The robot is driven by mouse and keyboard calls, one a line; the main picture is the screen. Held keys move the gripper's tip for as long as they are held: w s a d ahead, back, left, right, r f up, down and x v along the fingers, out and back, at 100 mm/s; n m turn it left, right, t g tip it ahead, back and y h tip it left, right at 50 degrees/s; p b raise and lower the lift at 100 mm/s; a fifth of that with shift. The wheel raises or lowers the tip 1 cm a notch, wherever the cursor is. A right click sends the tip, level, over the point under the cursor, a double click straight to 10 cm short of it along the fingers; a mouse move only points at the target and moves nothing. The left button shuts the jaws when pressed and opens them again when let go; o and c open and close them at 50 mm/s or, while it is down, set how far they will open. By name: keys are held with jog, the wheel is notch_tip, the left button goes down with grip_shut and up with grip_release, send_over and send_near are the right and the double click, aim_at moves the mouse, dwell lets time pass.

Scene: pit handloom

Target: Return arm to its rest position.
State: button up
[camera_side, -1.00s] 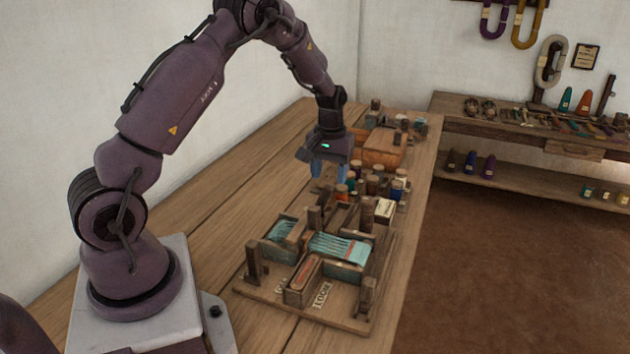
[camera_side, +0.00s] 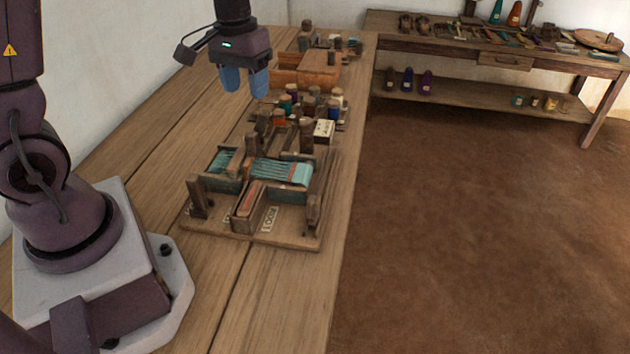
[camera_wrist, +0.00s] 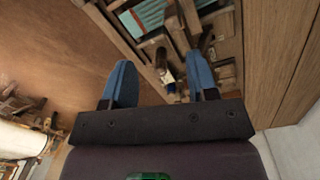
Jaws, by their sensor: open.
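My gripper (camera_side: 245,92) hangs in the air above the wooden bench, fingers pointing down, to the left of the spools. Its two blue fingers are apart with nothing between them. In the wrist view my gripper (camera_wrist: 161,72) also shows both fingers spread and empty. The small loom (camera_side: 283,172) with teal threads stands on its board on the bench, nearer the camera than my gripper and apart from it. Part of the loom's teal cloth (camera_wrist: 150,14) shows at the top of the wrist view. The upper arm links are cut off by the picture's edge.
Several coloured spools (camera_side: 310,102) stand on a rack behind the loom. A brown wooden box (camera_side: 320,68) sits farther back. A side table (camera_side: 470,42) with tools and a lower shelf stands along the far wall.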

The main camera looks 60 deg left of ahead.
jog(key=s+d+r+m+t, duration=0.5)
jog(key=s+d+r, duration=0.6)
jog(key=s, duration=0.1)
jog(key=shift+s+r+m+y, duration=0.25)
jog(key=shift+r+m+y, duration=0.05)
jog(key=shift+r, duration=0.1)
